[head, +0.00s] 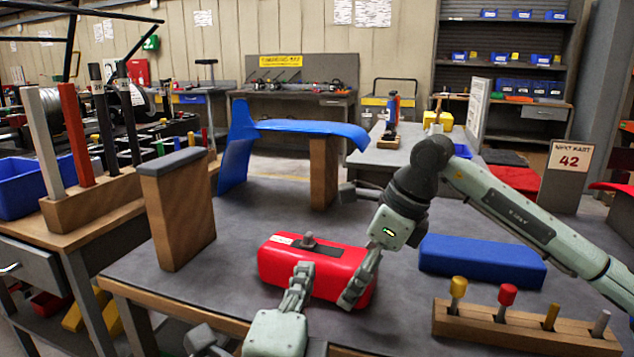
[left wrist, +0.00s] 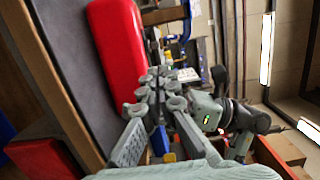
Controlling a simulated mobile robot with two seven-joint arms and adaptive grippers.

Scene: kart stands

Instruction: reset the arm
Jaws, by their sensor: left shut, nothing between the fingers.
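My left gripper (head: 302,270) comes up from the bottom of the head view, its fingers together and empty. It overlaps the front of a red block (head: 276,268) in the picture; I cannot tell whether it touches. In the left wrist view its fingers (left wrist: 152,98) show close up beside the red block (left wrist: 118,45). My right gripper (head: 350,298) points down at the right end of the red block, seen nearly edge-on; its jaw opening is unclear. The red block lies on the grey table with a dark knob on top.
A blue block (head: 482,260) lies right of my right gripper. A wooden holder with several pegs (head: 520,328) stands at the front right. A wooden stand with a grey top (head: 180,215) and a blue curved panel on supports (head: 305,128) stand behind.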

